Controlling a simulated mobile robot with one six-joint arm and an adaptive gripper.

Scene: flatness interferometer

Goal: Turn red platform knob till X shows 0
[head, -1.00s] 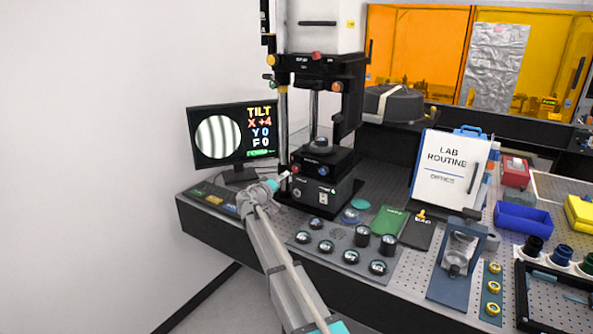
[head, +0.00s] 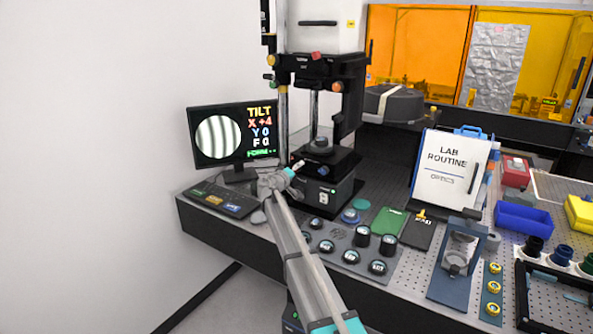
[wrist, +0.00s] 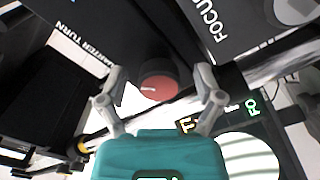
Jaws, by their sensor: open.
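The red platform knob (wrist: 158,87) has a white mark on its face. In the wrist view it lies between the two fingers of my gripper (wrist: 160,74), with a gap on each side. The fingers are open and hold nothing; how deep they reach along the knob is hard to tell. In the head view my gripper (head: 298,166) is at the front left of the black platform (head: 335,160) and covers the red knob. The monitor (head: 233,137) reads TILT X +4, Y 0, F 0, beside a disc with curved dark fringes.
A blue knob (head: 323,171) sits just right of my gripper. Several round optics stand on a grey mat (head: 335,235) in front of the instrument. A green booklet (head: 389,221) lies farther right.

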